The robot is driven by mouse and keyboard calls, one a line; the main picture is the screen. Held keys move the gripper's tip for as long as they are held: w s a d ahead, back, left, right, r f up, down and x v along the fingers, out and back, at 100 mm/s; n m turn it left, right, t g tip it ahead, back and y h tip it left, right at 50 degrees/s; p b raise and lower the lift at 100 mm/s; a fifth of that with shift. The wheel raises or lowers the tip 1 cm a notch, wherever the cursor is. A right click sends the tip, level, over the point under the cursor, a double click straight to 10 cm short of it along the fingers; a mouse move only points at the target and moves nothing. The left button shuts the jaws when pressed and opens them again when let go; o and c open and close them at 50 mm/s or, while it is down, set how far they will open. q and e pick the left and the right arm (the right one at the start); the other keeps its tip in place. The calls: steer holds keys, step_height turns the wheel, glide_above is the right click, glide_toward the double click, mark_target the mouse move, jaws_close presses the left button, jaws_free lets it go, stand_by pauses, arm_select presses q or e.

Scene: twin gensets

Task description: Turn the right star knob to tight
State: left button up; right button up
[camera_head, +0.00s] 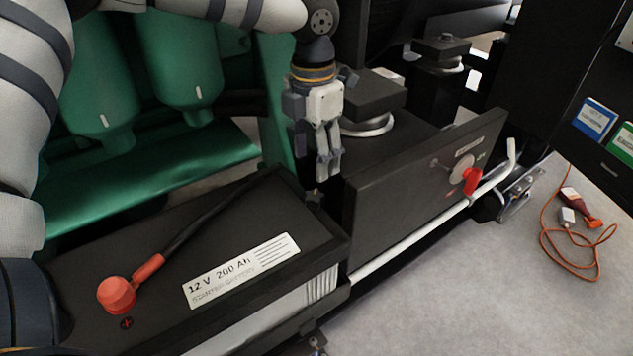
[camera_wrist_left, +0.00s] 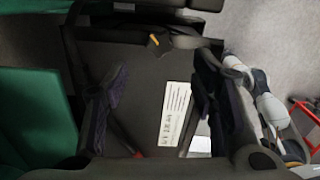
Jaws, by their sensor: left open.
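In the left wrist view a dark knob with an orange mark (camera_wrist_left: 155,42) shows at the battery's edge, beyond the fingers. My left gripper points down, a little above the knob and apart from it. Its two fingers stand apart in the wrist view (camera_wrist_left: 158,90), with nothing between them. The knob's exact turn is too small to read.
The battery (camera_head: 265,215) has a white label and a red terminal cap (camera_head: 117,295) with a black cable. A black panel (camera_head: 420,190) with a red switch handle (camera_head: 471,181) stands close right of the gripper. Green machinery (camera_head: 150,160) stands left. An orange cable (camera_head: 570,265) lies on the floor.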

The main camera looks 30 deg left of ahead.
mark_target(314, 195)
arm_select(q)
step_height(314, 195, down, 9)
steer(key=shift+b, duration=0.35)
steer(key=c, duration=1.1)
